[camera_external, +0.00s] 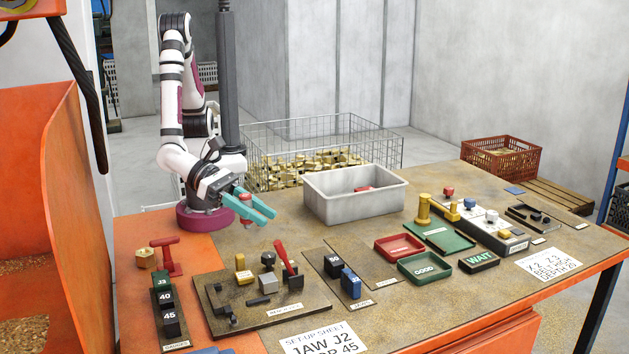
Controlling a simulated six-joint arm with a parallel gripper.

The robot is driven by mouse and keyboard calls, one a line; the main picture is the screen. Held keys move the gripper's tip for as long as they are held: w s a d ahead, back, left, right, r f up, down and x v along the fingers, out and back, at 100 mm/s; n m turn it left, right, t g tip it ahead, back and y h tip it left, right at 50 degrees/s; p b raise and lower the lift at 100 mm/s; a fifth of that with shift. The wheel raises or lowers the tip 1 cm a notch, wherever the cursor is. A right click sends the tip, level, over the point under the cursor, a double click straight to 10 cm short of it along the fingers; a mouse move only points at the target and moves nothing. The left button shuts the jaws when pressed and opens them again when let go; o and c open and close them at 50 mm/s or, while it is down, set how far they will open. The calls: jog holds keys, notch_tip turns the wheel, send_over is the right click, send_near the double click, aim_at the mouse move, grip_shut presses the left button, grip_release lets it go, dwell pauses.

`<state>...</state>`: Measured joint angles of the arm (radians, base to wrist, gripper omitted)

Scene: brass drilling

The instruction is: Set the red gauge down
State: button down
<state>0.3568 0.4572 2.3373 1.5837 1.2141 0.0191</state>
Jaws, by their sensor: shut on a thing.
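My gripper (264,216) has teal fingers and is in the air above the back left of the bench. It is shut on a small red piece, the red gauge (246,221). Only bits of red show above and below the fingers; the rest is hidden by them. It hangs clear of the bench, behind the fixture board. A separate red T-shaped piece (168,257) stands upright on the orange strip at the left, beside a brass hex piece (146,258).
Black blocks (167,296) marked with numbers stand at the left. A fixture board (220,325) holds clamps and a red-handled lever (286,257). A grey bin (340,212), red tray (399,259), green GOOD tray (424,282) and control box (487,228) stand right. Bare bench lies before the bin.

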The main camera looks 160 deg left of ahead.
jog(key=d+m+h, duration=0.1)
jog(key=d, duration=0.5)
jog(key=shift+t, duration=0.4)
jog(key=f, duration=1.5)
jog(key=shift+w+a, duration=0.15)
jog(key=shift+w, duration=0.05)
jog(key=shift+f, duration=0.15)
jog(key=c, duration=0.6)
grip_release()
jog(key=shift+c, duration=0.2)
